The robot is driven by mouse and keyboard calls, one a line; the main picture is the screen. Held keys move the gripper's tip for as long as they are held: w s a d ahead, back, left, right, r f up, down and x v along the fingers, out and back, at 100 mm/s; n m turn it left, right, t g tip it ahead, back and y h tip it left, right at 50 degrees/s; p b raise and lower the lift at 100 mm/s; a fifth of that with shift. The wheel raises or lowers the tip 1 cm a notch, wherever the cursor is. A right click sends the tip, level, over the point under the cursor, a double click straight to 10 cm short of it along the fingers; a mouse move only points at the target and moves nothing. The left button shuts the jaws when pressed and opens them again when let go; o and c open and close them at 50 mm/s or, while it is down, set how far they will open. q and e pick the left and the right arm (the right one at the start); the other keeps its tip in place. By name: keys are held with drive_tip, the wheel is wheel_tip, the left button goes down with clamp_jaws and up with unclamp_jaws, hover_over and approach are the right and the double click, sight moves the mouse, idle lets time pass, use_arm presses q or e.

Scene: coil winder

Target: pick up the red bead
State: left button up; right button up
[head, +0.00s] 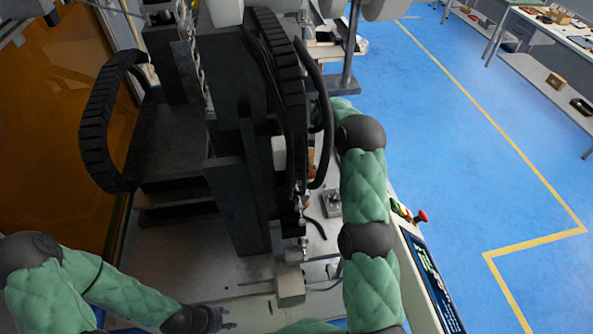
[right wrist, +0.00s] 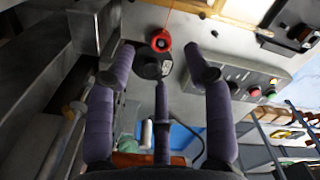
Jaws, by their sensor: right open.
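The red bead (right wrist: 161,40) shows in the right wrist view as a small red ring with a dark centre, at the end of a thin line from above. My right gripper (right wrist: 161,66) is open, its purple fingers spread. The bead appears just beyond the fingertips, between the left and right fingers, with nothing visibly gripped. In the head view the right gripper is hidden behind the machine, and I cannot make out the bead. My left gripper (head: 213,319) is at the bottom edge, apart from the machine; its finger opening is unclear.
The dark winder column (head: 233,170) and black cable chain (head: 103,120) fill the middle left. A control panel (head: 432,280) with a red button (head: 421,216) stands right of my right arm. A small metal block (head: 290,286) is on the pale machine bed. Blue floor is free at right.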

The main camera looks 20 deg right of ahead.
sight(297, 169)
drive_tip(key=shift+w+f+p, duration=0.15)
drive_tip(key=shift+f+p, duration=0.5)
drive_tip(key=shift+f, duration=1.7)
drive_tip(key=c, duration=0.8)
